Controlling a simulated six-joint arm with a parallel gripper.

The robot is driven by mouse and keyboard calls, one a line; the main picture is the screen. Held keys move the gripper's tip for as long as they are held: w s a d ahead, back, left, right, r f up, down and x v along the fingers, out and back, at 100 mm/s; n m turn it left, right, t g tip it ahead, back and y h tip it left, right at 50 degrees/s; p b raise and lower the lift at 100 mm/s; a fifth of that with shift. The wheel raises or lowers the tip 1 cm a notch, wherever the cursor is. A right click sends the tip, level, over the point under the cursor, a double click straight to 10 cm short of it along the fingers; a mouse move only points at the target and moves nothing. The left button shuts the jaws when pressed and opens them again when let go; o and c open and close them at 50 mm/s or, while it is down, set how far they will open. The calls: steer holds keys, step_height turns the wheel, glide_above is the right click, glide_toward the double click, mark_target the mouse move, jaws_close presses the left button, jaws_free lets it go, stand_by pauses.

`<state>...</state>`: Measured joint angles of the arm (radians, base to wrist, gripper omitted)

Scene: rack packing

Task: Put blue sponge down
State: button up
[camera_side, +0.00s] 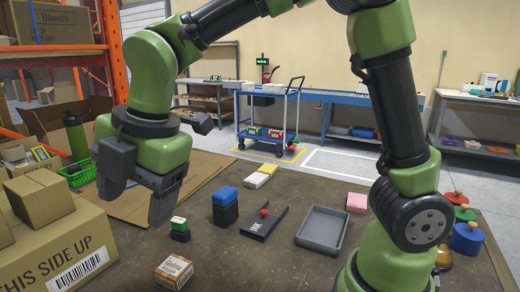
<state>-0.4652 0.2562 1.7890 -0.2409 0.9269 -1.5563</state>
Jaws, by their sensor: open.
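Large cartons (65,245) crowd the left.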

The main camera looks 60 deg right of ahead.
steer(key=s+d+r+m+t, duration=0.2)
steer(key=s+d+m, duration=0.4)
steer(key=m, duration=0.6)
steer(key=s+d+r+m+t, duration=0.2)
steer(key=s+d+m, duration=0.4)
steer(key=s+m, duration=0.3)
steer(key=m, duration=0.3)
steer(key=shift+r+m, duration=0.3)
steer(key=shift+r, duration=0.05)
